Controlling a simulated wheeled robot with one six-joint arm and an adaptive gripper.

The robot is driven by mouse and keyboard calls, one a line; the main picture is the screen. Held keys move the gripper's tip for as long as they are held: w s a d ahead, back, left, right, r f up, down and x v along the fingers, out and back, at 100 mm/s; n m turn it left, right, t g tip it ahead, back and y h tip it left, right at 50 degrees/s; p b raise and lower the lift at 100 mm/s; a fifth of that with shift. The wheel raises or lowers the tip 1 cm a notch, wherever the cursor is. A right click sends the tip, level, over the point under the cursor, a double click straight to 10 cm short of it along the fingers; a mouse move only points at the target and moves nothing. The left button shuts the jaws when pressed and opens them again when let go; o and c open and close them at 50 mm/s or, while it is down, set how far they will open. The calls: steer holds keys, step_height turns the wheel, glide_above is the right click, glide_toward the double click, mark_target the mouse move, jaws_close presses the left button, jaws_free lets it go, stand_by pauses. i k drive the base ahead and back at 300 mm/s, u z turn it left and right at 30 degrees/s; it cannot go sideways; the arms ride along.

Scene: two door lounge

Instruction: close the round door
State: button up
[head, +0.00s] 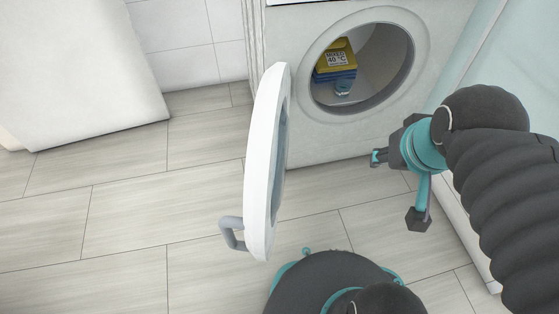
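The round door (262,165) is a white disc standing wide open, seen nearly edge-on, left of the washing machine's opening. Its grey handle (231,234) sticks out at the lower left of the door. The machine's round opening (400,85) faces me, with yellow and blue items (336,62) inside. My gripper (394,188) is right of the door, in front of the machine's lower right side. Its teal and dark fingers are spread apart with nothing between them. It does not touch the door. The door's hinge is not clearly visible.
A white cabinet-like block (80,70) stands at the upper left. A pale bluish panel (490,60) borders the machine on the right, close to my arm. The wood-look tiled floor (130,215) left of the door is clear.

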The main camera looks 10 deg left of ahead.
mark_target(267, 148)
steer(key=z, duration=2.35)
steer(key=k, duration=1.2)
steer(key=u, duration=3.1)
steer(key=k, duration=0.65)
steer(key=z, duration=1.3)
